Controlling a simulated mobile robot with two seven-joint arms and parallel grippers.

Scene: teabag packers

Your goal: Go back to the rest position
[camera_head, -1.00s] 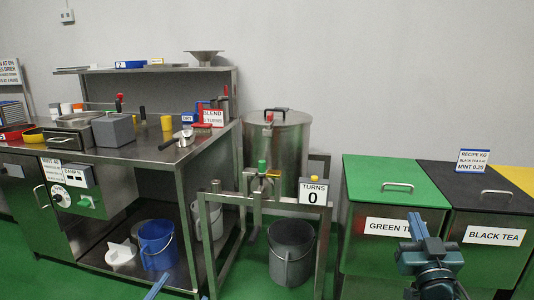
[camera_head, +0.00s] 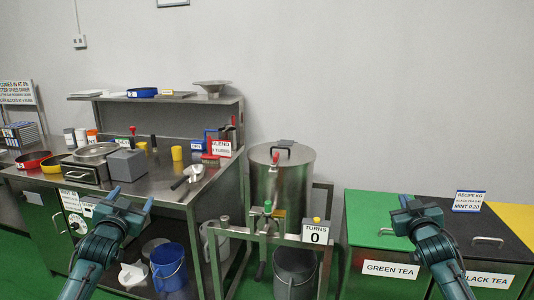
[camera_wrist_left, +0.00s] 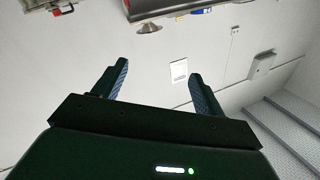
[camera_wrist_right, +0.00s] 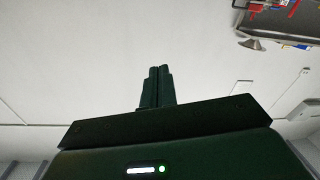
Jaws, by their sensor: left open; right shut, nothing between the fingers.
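My left gripper (camera_head: 131,197) is raised in front of the steel workbench, its fingers spread with nothing between them. Its open fingers also show in the left wrist view (camera_wrist_left: 155,82), pointing toward the wall. My right gripper (camera_head: 405,203) is raised in front of the green and black tea bins, with its fingers together and empty. In the right wrist view its closed fingers (camera_wrist_right: 157,86) stand against the bare wall. Neither gripper touches anything that I can see.
The steel workbench (camera_head: 165,200) with bowls, a scoop (camera_head: 190,177) and a grey box (camera_head: 126,164) is at the left. A steel drum (camera_head: 285,180) stands behind a frame marked TURNS 0 (camera_head: 315,235). A green bin (camera_head: 375,212) and a black bin (camera_head: 480,235) stand at the right.

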